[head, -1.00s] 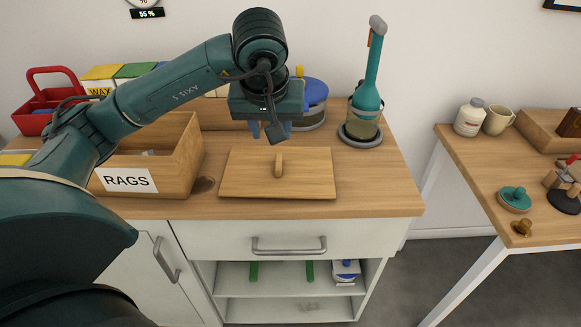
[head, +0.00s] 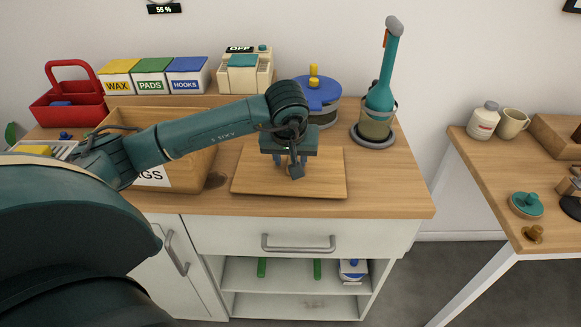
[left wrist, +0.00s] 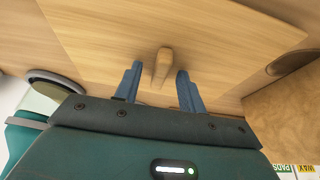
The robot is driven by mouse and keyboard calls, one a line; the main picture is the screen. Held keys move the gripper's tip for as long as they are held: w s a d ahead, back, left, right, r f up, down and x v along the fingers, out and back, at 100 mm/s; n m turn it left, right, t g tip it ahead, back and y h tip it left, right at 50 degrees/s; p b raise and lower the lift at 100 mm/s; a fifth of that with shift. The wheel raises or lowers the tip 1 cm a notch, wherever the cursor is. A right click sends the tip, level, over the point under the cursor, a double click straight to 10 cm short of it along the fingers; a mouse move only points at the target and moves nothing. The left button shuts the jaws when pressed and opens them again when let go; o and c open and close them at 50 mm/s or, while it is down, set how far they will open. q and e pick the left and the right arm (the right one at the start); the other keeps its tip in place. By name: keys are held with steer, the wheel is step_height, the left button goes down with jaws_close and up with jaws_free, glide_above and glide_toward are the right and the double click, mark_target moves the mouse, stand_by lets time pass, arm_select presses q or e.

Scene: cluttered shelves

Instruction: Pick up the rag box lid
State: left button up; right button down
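The rag box lid (head: 250,180) is a flat wooden board lying on the wooden counter, right of the open wooden box (head: 190,178) labelled RAGS. In the left wrist view the lid (left wrist: 110,40) shows its upright wooden handle (left wrist: 163,64). My left gripper (head: 291,166) is over the lid, pointing down. In the left wrist view the left gripper (left wrist: 157,88) is open, with one blue finger on each side of the handle and gaps between. In the head view the handle is hidden behind the gripper. My right gripper is not in view.
A side table (head: 490,170) is at right.

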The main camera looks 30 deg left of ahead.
arm_select(q)
steer(key=shift+c, duration=0.6)
steer(key=c, duration=0.4)
jaws_close()
